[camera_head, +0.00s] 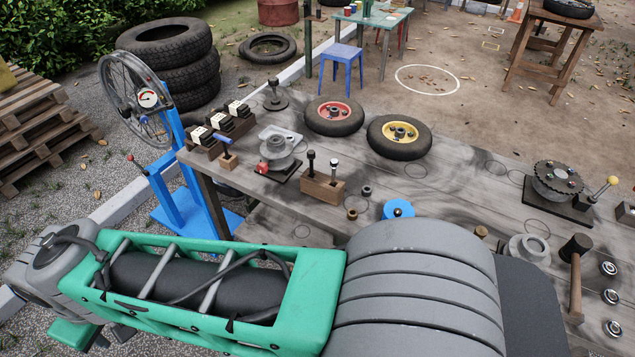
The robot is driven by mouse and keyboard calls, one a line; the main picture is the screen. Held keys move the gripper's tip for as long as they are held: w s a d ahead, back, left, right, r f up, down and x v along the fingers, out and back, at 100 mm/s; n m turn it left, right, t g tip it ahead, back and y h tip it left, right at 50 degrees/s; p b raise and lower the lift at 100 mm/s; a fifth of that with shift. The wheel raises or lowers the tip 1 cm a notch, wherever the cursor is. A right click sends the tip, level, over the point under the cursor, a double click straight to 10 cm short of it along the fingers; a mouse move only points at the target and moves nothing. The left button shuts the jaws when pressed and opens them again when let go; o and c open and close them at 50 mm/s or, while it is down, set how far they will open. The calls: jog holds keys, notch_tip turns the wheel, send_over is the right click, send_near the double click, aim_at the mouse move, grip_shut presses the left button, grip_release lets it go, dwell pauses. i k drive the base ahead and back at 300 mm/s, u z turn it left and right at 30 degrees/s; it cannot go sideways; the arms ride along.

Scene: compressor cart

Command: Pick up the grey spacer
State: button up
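A small dark grey ring-shaped piece (366,191) sits on the grey wooden workbench (440,192), right of a wooden block with two upright pins. It looks like the grey spacer, but it is too small to be sure. A larger light grey round part (529,248) lies farther right on the bench, left of a mallet. A small brass-coloured piece (352,214) is just in front of the dark grey one. My green and grey arm crosses the foreground and hides the bench's near part. My gripper is not visible.
Two wheels, red-hubbed (335,116) and yellow-hubbed (399,137), lie at the bench's back. The pin block (323,187) and pulley stand (277,155) are left. A mallet (575,270) and bearings (611,297) are right. The bench's middle right is fairly clear.

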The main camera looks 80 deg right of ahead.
aim_at(366, 192)
jog(key=z, duration=0.3)
jog(key=i, duration=1.1)
jog(key=z, duration=1.25)
jog(key=i, duration=0.75)
jog(key=z, duration=0.55)
